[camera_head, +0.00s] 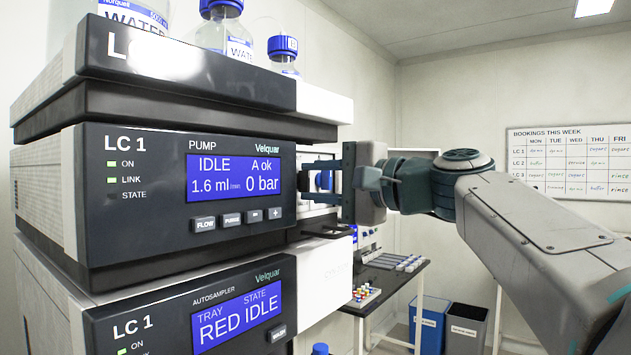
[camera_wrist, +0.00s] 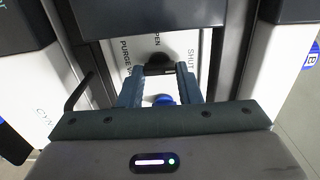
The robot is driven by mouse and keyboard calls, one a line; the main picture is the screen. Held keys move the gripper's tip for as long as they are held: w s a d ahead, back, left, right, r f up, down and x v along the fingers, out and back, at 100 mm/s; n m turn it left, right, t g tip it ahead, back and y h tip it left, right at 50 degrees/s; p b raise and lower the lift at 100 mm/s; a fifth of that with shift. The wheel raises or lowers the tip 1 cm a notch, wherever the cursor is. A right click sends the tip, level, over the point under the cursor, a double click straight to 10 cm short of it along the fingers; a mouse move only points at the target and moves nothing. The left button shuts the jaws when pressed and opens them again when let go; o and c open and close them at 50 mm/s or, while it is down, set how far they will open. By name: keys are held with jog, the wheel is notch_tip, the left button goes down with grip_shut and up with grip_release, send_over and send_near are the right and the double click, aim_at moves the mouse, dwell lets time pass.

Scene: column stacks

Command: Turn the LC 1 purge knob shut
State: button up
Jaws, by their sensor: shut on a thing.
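The LC 1 pump module (camera_head: 145,195) shows "IDLE", "A ok", 1.6 ml/min and 0 bar on its blue screen (camera_head: 234,178). In the wrist view the black purge knob (camera_wrist: 158,70) sits on a white panel (camera_wrist: 125,72) lettered "PURGE V", "OPEN" and "SHUT". My gripper (camera_wrist: 160,74) is shut on the knob, one finger on each side. Its exact turn angle is hard to read. A blue round part (camera_wrist: 162,99) shows between the fingers, nearer the palm. In the head view my gripper (camera_head: 312,180) reaches in from the right, beside the module; the knob is largely hidden there.
Water bottles (camera_head: 224,30) with blue caps stand on top of the stack. The LC 1 autosampler (camera_head: 190,318) is below the pump. A side table (camera_head: 400,283) with vials and two bins (camera_head: 465,328) stand behind, under my arm.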

jog(key=o, duration=1)
jog(key=b+v, duration=0.3)
jog(key=v, duration=1)
jog(key=shift+s+d, duration=0.2)
jog(key=shift+d, duration=0.15)
